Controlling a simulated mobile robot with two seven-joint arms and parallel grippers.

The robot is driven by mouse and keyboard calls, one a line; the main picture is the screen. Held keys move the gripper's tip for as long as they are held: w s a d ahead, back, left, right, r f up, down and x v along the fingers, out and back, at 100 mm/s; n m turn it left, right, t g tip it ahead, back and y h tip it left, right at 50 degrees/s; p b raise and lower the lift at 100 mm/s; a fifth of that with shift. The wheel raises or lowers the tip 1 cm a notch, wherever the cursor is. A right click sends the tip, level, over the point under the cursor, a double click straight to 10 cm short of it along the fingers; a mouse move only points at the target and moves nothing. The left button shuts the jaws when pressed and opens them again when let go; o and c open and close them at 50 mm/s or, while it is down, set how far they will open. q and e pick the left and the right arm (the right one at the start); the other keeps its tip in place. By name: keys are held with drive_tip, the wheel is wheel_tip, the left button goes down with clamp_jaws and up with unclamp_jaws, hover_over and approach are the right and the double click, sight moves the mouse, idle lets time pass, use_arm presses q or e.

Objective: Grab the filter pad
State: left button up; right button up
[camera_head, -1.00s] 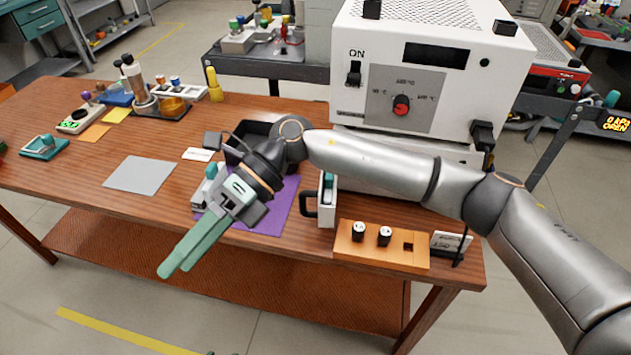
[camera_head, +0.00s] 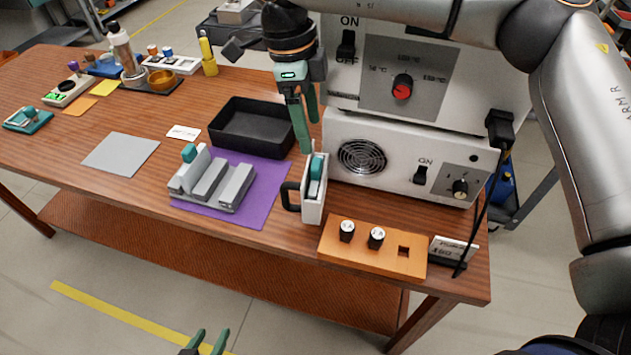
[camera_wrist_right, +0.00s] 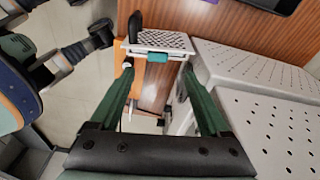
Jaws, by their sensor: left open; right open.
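A teal-topped piece (camera_head: 317,168), which looks like the filter pad, stands in a narrow white drawer (camera_head: 312,205) with a black handle, pulled out of the lower white machine. In the right wrist view the perforated white drawer (camera_wrist_right: 172,40) and the teal part (camera_wrist_right: 153,57) lie beyond the open fingers. My right gripper (camera_head: 309,137) is open and empty, pointing down, above and just behind the teal piece, apart from it. My left gripper (camera_head: 211,335) is open at the bottom edge, low in front of the table; only its fingertips show.
A black tray (camera_head: 252,142) and a grey block holder (camera_head: 213,180) on a purple mat (camera_head: 262,208) are left of the drawer. An orange holder (camera_head: 372,249) with two vials is in front. The white machine (camera_head: 410,160) blocks the right. A grey mat (camera_head: 120,153) lies farther left.

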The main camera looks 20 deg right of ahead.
sight(315, 163)
drive_tip(key=f, duration=0.5)
drive_tip(key=s+f, duration=0.1)
drive_tip(key=f, duration=0.2)
drive_tip(key=shift+d+f, duration=0.2)
drive_tip(key=shift+d, duration=0.2)
clamp_jaws()
idle(0.4)
